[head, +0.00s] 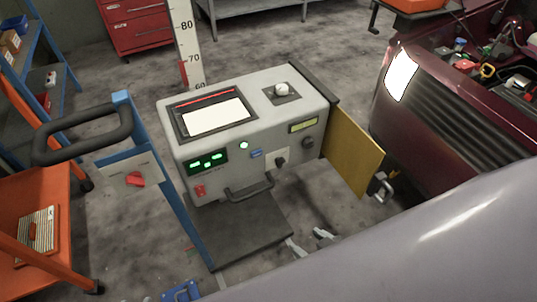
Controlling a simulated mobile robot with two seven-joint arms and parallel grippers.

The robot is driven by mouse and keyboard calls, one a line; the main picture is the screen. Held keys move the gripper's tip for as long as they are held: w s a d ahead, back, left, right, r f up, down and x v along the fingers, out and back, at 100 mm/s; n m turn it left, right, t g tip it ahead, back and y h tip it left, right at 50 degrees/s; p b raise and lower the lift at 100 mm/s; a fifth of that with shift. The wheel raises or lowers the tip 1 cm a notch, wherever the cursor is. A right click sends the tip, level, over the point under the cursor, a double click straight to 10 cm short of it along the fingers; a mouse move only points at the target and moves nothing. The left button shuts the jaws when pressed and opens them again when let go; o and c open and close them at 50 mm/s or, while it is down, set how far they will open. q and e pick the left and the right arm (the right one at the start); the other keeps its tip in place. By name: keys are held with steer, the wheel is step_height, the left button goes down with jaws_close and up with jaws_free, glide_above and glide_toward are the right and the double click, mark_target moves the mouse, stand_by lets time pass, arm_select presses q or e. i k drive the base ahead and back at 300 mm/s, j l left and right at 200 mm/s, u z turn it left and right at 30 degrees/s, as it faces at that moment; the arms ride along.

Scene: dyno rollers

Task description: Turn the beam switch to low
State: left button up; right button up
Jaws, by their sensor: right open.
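A grey tester box (240,110) stands left of the maroon car, with controls on its front. A black knob (281,161) sits on a pale plate there, and another dark round knob (308,142) is to its right. A red knob (135,179) is on a separate plate on the blue post. The labels are too small to read, so I cannot tell which is the beam switch or its setting. My right gripper (310,241) is low in front of the box, mostly hidden by my arm. Its fingertips are apart, empty, and clear of the knobs. My left gripper is not seen.
A yellow panel (352,151) juts from the box's right side, near the car (455,110) with its lit headlight (401,75). A black handle loop (82,134) and orange cart (40,210) stand left. A dark platform (240,228) lies below the box.

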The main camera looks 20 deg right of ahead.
mark_target(280, 161)
steer(key=k+l, duration=0.1)
steer(key=l, duration=0.65)
steer(key=k+l+u, duration=0.1)
steer(key=l, duration=0.25)
steer(key=i+l, duration=0.1)
steer(key=l, duration=0.55)
steer(key=i+l+u, duration=0.1)
steer(key=l, duration=0.55)
